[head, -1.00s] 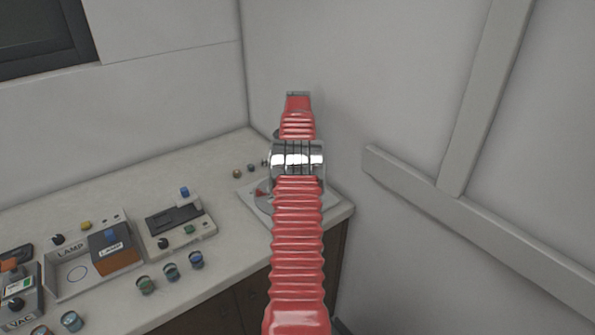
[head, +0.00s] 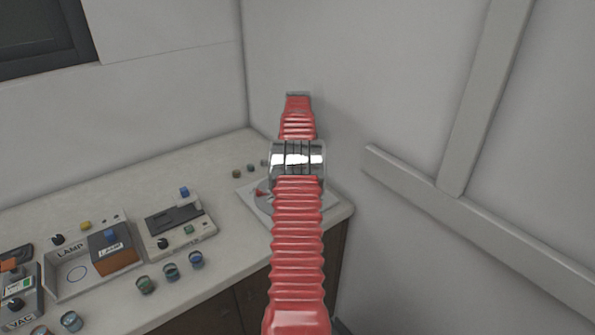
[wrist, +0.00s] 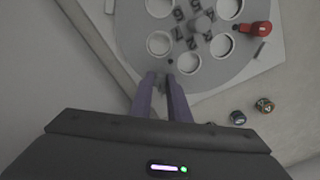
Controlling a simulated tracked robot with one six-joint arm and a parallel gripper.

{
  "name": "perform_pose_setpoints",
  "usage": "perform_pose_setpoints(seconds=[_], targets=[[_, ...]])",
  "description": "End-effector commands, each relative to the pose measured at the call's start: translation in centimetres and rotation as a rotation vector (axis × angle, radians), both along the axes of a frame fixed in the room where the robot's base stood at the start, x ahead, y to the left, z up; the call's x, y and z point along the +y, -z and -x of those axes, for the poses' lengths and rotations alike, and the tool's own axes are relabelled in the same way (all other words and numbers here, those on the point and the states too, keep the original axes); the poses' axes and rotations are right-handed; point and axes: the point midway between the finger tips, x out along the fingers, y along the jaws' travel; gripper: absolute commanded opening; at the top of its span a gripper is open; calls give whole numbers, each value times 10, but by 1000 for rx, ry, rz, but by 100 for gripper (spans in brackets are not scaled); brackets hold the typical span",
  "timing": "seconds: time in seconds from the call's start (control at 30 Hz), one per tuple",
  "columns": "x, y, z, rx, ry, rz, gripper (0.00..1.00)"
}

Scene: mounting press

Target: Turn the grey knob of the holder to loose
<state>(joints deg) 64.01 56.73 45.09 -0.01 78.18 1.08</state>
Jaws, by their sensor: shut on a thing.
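The holder's round grey plate (wrist: 135,40) has several round openings, numbers and a grey hub (wrist: 201,25) at its middle. A red-handled part (wrist: 253,29) sits at its right. My gripper (wrist: 160,76) points at the plate's near rim in the wrist view, its two purple fingers close together. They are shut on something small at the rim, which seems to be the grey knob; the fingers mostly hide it. In the head view my red arm hides my gripper and most of the holder (head: 247,202). I cannot read the knob's setting.
Small round jars (wrist: 264,104) stand beside the holder in the wrist view. In the head view, a lamp unit (head: 116,250), another device (head: 181,228) and several jars (head: 171,272) stand on the left of the counter. Walls close in behind and right of the holder.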

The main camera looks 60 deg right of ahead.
Motion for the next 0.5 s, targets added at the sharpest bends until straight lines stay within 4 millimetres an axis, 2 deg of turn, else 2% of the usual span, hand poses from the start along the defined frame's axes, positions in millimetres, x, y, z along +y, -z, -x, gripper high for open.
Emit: perform_pose_setpoints(seconds=[0.5], targets=[[0, 0, 0, 0, -490, 0, 0]])
